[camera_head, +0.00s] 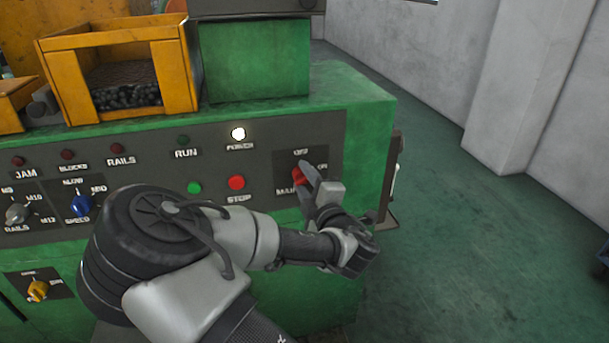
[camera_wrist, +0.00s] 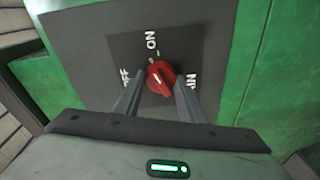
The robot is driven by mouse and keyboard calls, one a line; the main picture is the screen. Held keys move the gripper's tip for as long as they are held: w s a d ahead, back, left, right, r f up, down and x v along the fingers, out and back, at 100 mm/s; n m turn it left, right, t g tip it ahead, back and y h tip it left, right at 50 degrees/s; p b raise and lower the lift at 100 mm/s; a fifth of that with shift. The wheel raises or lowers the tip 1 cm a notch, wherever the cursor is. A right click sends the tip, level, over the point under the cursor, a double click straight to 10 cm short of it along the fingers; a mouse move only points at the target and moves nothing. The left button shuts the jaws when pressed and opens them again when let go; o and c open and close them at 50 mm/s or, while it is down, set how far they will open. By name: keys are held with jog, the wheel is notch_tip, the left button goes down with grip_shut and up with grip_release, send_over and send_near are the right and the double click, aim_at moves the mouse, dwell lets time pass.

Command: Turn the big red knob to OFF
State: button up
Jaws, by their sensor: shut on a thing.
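The big red knob (camera_wrist: 160,77) sits on a dark square plate on the machine's grey panel. In the wrist view, OFF is printed to its left, ON above it and MAIN to its right. Its ridge slants from upper left to lower right in that view, and I cannot tell for certain which mark it points at. My gripper (camera_wrist: 160,85) is shut on the knob, one finger on each side. In the head view, my gripper (camera_head: 309,180) reaches the panel's right end and partly covers the knob (camera_head: 298,176).
A lit white POWER lamp (camera_head: 238,134) is above the red STOP button (camera_head: 236,183) and the green button (camera_head: 194,188). A blue SPEED knob (camera_head: 81,204) and a grey RAILS knob (camera_head: 17,213) are at left. Open floor (camera_head: 470,240) lies right of the machine.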

jog(key=n+p, duration=0.2)
jog(key=n, duration=0.4)
jog(key=shift+a+h, duration=0.1)
jog(key=shift+h, duration=0.3)
jog(key=n+h+p, duration=0.1)
jog(key=n, duration=0.4)
jog(key=shift+f+n, duration=0.1)
jog(key=shift+n, duration=0.3)
jog(key=o, duration=1)
jog(key=shift+o, duration=0.2)
